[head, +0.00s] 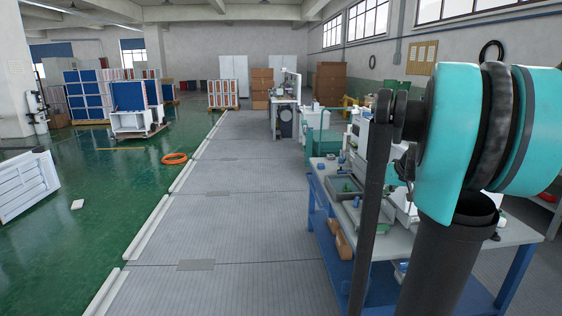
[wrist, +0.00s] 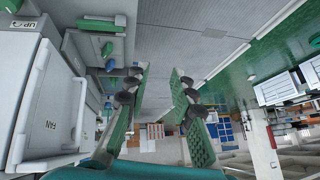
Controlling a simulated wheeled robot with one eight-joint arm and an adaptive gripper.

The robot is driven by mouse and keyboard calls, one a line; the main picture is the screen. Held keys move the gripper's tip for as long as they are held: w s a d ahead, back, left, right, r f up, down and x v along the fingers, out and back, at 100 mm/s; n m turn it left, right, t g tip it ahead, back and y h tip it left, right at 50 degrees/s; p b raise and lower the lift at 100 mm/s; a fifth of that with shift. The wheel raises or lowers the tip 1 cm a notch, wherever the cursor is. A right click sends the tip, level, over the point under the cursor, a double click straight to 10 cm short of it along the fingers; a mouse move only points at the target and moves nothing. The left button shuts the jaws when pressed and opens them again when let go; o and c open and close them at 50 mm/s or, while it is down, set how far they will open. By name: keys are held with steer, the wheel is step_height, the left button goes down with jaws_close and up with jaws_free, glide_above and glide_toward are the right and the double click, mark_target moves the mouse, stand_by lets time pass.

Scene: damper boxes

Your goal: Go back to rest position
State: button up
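My gripper (wrist: 157,95) shows in the wrist view with its two green-padded fingers apart. Nothing is between them; the floor shows through the gap. In the head view my teal and black arm fills the right side, in front of the workbench, and my gripper is mostly hidden behind it. A white box marked FAN and UP (wrist: 42,85) stands close to the left of my gripper in the wrist view. I cannot tell the exact gap between them.
The blue-framed workbench (head: 367,262) carries grey trays (head: 345,187) and small blue and green parts. Grey floor plates (head: 232,222) left of it are clear. An orange ring (head: 174,159) and white panel (head: 27,187) lie on the green floor. Stacked boxes stand further back.

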steer(key=s+a+f+g+h, duration=0.1)
steer(key=s+a+f, duration=0.5)
steer(key=s+f, duration=0.4)
steer(key=s+a+f+g+h, duration=0.1)
steer(key=s+a+f, duration=0.6)
steer(key=s, duration=0.7)
step_height(320, 180, down, 3)
steer(key=shift+s+r+m+g+h, duration=0.1)
steer(key=shift+s+m+g+h, duration=0.05)
steer(key=shift+m+g+h, duration=0.2)
